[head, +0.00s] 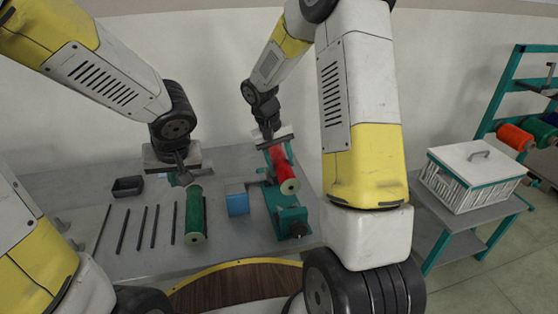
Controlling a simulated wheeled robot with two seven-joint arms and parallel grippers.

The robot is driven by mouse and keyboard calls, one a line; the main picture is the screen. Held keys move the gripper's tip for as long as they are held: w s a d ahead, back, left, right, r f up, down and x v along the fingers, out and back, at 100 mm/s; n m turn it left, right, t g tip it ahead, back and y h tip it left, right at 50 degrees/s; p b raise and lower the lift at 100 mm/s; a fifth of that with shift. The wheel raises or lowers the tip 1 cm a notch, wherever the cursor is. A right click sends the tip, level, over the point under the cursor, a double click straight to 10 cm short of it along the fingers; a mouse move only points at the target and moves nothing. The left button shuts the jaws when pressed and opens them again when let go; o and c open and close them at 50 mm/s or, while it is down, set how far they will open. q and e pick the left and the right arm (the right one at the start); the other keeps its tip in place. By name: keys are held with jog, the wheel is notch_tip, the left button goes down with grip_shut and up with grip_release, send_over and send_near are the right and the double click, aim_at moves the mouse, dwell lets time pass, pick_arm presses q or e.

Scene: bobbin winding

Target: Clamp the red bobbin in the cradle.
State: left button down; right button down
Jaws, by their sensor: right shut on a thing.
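The red bobbin (280,165) lies lengthwise along the teal cradle (287,220), over its far part, with its pale end facing me. My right gripper (271,142) reaches down from behind and is shut on the red bobbin at its far end. Whether the bobbin is seated in the cradle or held just above it is hard to tell. My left gripper (183,172) is above the far end of a green bobbin (195,215); its finger opening is not clear.
A blue block (237,204) sits between the green bobbin and the cradle. Several dark rods (139,228) and a small black tray (127,186) are on the grey table (60,182) at left. A white basket (470,182) stands on a side table, beside a bobbin rack (490,110).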

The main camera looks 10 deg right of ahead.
pick_arm(q)
jog(key=d+f, duration=0.4)
jog(key=f, duration=0.1)
jog(key=s+d+f+h, duration=0.1)
jog(key=d+f, duration=0.4)
jog(key=d+f+m+h, duration=0.1)
jog(key=d+f, duration=0.4)
jog(key=shift+s+f+g, duration=0.25)
jog(key=shift+f+g, duration=0.1)
jog(key=shift+g, duration=0.05)
jog(key=shift+w+f, duration=0.1)
jog(key=shift+w, duration=0.05)
jog(key=shift+w+a, duration=0.1)
jog(key=shift+w, duration=3.1)
jog(key=shift+w+a, duration=0.1)
jog(key=shift+w, duration=2.2)
pick_arm(e)
jog(key=shift+f, duration=0.1)
jog(key=shift+a+x, duration=0.2)
jog(key=shift+x, duration=0.75)
jog(key=shift+a+x, duration=0.2)
jog(key=shift+x, duration=0.7)
jog(key=shift+a+x, duration=0.2)
jog(key=shift+x, duration=0.75)
